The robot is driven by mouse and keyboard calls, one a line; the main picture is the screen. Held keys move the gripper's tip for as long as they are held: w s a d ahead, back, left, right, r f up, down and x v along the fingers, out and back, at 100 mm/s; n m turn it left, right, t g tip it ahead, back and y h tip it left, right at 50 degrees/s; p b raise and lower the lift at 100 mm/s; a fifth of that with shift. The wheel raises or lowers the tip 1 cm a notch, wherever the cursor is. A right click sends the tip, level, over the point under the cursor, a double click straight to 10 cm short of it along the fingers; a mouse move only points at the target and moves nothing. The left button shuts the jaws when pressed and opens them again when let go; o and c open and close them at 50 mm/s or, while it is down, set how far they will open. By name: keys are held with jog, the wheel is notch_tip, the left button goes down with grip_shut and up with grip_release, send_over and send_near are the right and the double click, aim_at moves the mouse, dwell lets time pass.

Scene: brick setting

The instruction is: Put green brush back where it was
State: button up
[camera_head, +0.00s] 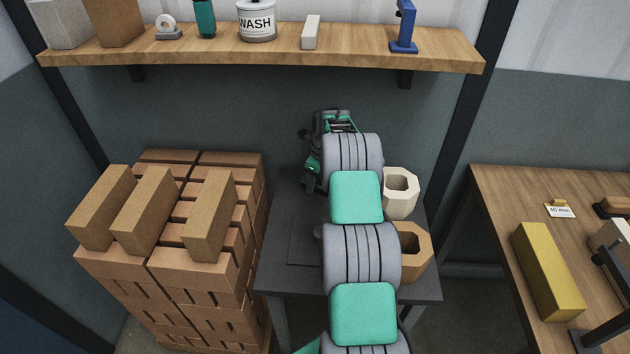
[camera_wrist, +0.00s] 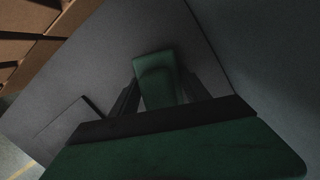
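The green brush (camera_wrist: 156,80) shows in the wrist view as a dark green block between the two dark fingers of my gripper (camera_wrist: 160,92). The fingers lie along its two sides and appear shut on it. Its lower end is hidden behind my gripper's body. In the head view my gripper (camera_head: 313,176) hangs over the back of a dark grey table (camera_head: 285,277), in front of the wall. Only a small green patch shows there, and I cannot tell brush from gripper.
A wooden shelf (camera_head: 270,50) above holds a WASH can (camera_head: 257,22), a green bottle-like thing (camera_head: 204,18) and a blue stand (camera_head: 404,28). Stacked bricks (camera_head: 170,270) stand left of the table. Two hollow blocks (camera_head: 401,192) (camera_head: 413,250) sit right of my arm. A workbench (camera_head: 500,215) is at right.

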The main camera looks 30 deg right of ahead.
jog(key=o, duration=0.3)
jog(key=shift+r, duration=0.1)
jog(key=r, duration=0.4)
jog(key=s+r, duration=0.1)
jog(key=r, duration=0.3)
jog(key=d+r, duration=0.1)
jog(key=r, duration=0.3)
jog(key=shift+s+b, duration=0.25)
jog(key=shift+b, duration=0.05)
